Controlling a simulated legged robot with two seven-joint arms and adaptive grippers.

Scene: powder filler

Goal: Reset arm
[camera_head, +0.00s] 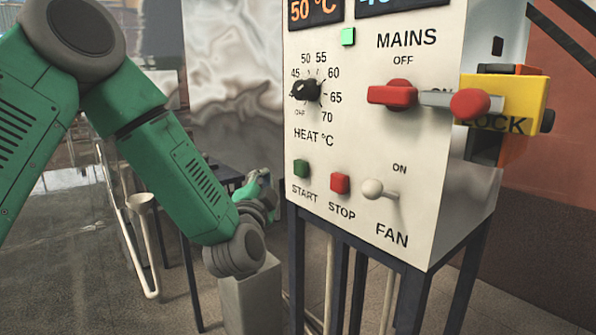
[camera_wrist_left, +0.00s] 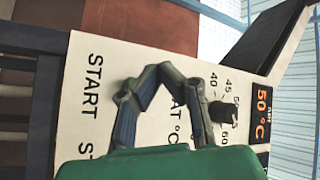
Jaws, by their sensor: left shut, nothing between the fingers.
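My left arm comes in from the left in the head view, with its gripper (camera_head: 262,180) small and partly hidden behind my wrist, left of the white control panel (camera_head: 350,140). In the left wrist view the gripper (camera_wrist_left: 158,75) is shut and empty, its two fingers meeting in front of the panel face (camera_wrist_left: 150,55). The fingers cover part of the HEAT lettering. The black heat knob (camera_head: 306,90) points left, near 45; it also shows in the wrist view (camera_wrist_left: 222,112). My right gripper is not in view.
The panel carries a green START button (camera_head: 301,168), a red STOP button (camera_head: 340,183), a white fan switch (camera_head: 373,188) and a red MAINS handle (camera_head: 392,94) with a yellow lock block (camera_head: 520,100). It stands on dark legs. A dark table (camera_head: 225,174) stands behind my arm.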

